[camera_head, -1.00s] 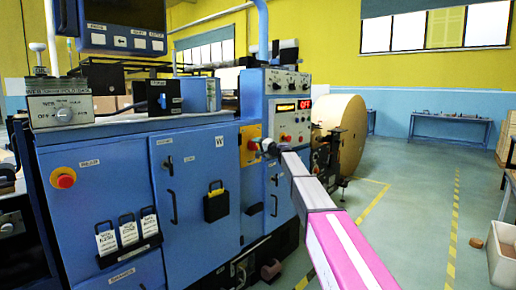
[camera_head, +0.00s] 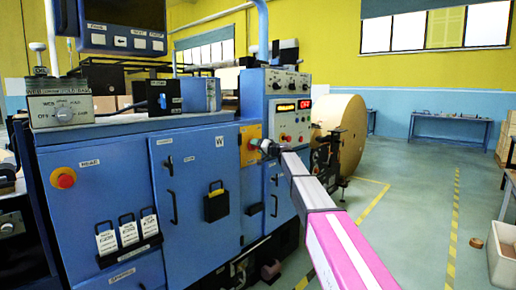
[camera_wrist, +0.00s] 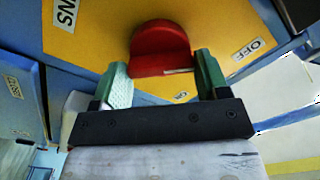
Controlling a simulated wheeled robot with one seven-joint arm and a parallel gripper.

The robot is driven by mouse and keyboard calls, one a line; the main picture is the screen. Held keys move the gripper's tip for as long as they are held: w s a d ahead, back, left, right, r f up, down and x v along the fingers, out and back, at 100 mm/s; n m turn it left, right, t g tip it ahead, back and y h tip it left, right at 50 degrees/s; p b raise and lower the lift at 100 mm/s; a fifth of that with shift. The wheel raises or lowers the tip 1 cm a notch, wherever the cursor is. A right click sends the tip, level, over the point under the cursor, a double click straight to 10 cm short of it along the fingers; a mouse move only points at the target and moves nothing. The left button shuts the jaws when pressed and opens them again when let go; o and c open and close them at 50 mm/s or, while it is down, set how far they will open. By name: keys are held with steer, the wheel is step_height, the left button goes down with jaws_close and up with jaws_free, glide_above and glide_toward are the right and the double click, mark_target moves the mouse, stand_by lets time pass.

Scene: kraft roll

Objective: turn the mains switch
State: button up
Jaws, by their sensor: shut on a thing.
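The mains switch is a red knob (camera_wrist: 160,48) on a yellow plate (camera_wrist: 95,35), seen close in the wrist view. An OFF label (camera_wrist: 247,49) is on the plate to the right of the knob, and another label, partly cut off, is at the upper left. My gripper (camera_wrist: 163,76) has its green fingers on either side of the knob and is shut on it. In the head view my gripper (camera_head: 265,147) reaches the yellow plate (camera_head: 250,155) on the blue machine's front, and hides much of the knob.
The blue machine (camera_head: 105,190) fills the left and middle, with a lit red OFF display (camera_head: 305,103) above right of the switch. Another red button (camera_head: 65,178) is at far left. A large kraft roll (camera_head: 342,125) stands behind. The floor at right is mostly clear.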

steer(key=o, duration=0.9)
steer(key=shift+o, duration=0.2)
steer(key=shift+s+d, duration=0.1)
steer(key=shift+d, duration=0.05)
steer(key=v, duration=1)
steer(key=shift+s+d, duration=0.2)
steer(key=shift+s, duration=0.05)
